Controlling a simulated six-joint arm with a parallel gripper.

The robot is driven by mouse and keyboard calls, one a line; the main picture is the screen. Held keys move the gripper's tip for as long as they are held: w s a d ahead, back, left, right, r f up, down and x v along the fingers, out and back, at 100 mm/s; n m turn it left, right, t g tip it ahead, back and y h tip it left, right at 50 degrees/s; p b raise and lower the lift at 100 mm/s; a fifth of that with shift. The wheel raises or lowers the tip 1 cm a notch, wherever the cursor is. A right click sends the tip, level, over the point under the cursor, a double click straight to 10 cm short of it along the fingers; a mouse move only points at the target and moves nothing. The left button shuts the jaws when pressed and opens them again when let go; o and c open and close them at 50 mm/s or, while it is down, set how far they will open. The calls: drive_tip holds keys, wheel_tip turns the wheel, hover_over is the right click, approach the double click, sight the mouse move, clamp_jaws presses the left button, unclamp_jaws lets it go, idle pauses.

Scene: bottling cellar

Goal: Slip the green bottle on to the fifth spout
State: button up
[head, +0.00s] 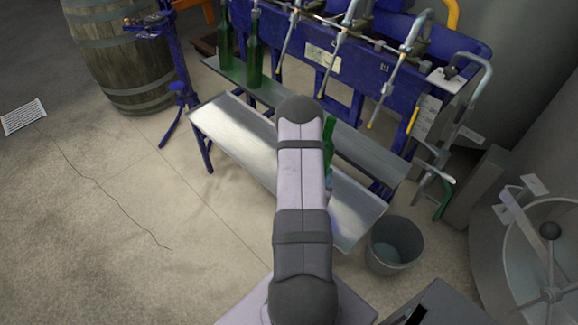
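A green bottle (328,139) shows just right of my arm, roughly upright, with its neck up and its lower part partly covered by the arm. My gripper is hidden behind my own arm, so its fingers and any hold on this bottle cannot be seen. The blue filling machine (441,72) carries a row of metal spouts along its front. One hanging spout (383,95) on the right has a yellowish tip and no bottle on it. Which spout counts as the fifth is not clear from this view. The bottle stands apart from that spout, to its left and lower in the picture.
Two other green bottles (254,62) stand at the left end of the machine's metal shelf (350,139). A sloping metal tray (232,137) lies in front. A grey bucket (394,245), a barrel (121,58) and a steel tank (550,215) stand around. The left floor is mostly clear.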

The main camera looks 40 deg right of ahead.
drive_tip(key=s+d+f+m+g+b, duration=0.2)
drive_tip(key=s+d+f+g+b, duration=0.1)
drive_tip(key=s+d+f, duration=0.2)
drive_tip(key=shift+s+d+f+m, duration=0.35)
drive_tip(key=shift+s+f, duration=0.2)
drive_tip(key=shift+s, duration=0.2)
drive_tip(key=shift+d+r, duration=0.1)
drive_tip(key=shift+r, duration=0.05)
drive_tip(key=shift+d+r+p, duration=0.25)
drive_tip(key=shift+r+p, duration=0.1)
drive_tip(key=shift+r, duration=0.15)
idle(0.7)
drive_tip(key=shift+d+r, duration=0.1)
drive_tip(key=shift+r, duration=0.2)
drive_tip(key=shift+r, duration=0.1)
